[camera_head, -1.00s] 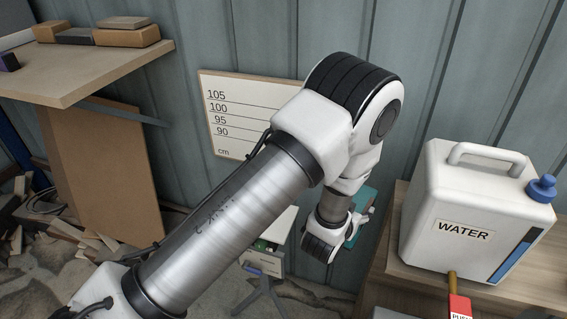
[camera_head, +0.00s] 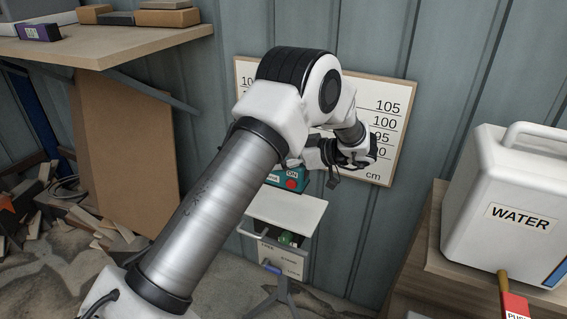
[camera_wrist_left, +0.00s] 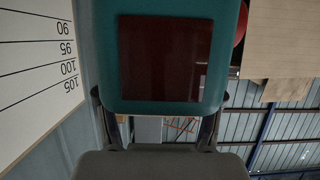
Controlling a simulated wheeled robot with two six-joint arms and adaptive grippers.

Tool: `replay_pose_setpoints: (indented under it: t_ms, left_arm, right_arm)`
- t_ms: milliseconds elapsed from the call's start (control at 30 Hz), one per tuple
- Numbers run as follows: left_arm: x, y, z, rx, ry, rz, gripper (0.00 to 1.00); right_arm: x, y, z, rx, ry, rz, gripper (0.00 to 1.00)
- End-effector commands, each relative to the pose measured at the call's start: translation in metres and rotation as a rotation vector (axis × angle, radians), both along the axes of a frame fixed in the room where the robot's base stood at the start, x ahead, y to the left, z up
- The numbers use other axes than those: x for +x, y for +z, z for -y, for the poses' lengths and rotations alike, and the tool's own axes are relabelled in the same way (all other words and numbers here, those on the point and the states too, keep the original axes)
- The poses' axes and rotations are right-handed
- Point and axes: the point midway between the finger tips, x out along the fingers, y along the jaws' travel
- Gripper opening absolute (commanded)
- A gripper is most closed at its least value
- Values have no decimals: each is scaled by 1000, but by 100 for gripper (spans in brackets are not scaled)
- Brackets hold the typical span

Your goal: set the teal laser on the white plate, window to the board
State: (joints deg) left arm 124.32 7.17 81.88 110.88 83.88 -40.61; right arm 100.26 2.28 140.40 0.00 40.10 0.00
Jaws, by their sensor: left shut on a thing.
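The teal laser (camera_head: 287,178), with a red button and an ON label, shows just beyond the back edge of the white plate (camera_head: 288,209) in the head view. I cannot tell whether it touches the plate. My left gripper (camera_head: 312,160) comes from the right and is shut on the laser. The wrist view shows the laser's teal body (camera_wrist_left: 228,60) close up between the fingers, with a dark red square panel (camera_wrist_left: 166,58) facing the camera. The measuring board (camera_head: 388,112) hangs on the wall behind, partly hidden by my arm. My right gripper is not in view.
The plate tops a stand with a small box (camera_head: 272,250) under it. A wooden shelf (camera_head: 110,50) is at the upper left. A white WATER container (camera_head: 505,205) stands on a wooden bench at the right. Scrap wood (camera_head: 95,230) lies on the floor at left.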

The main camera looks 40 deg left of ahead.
Motion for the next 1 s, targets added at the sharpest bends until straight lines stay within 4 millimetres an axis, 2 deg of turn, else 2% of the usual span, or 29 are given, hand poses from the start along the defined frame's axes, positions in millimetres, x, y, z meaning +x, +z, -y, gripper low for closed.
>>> replay_pose_setpoints:
  t_ms: [500, 733, 1000]
  left_arm:
    - [1, -64, 0, 3, -6, 2, 6]
    - [1, -83, 0, 3, -6, 2, 6]
    - [1, -86, 0, 3, -6, 2, 6]
  right_arm:
    - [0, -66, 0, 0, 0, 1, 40]
    - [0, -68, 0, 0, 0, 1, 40]
    - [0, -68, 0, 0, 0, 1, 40]
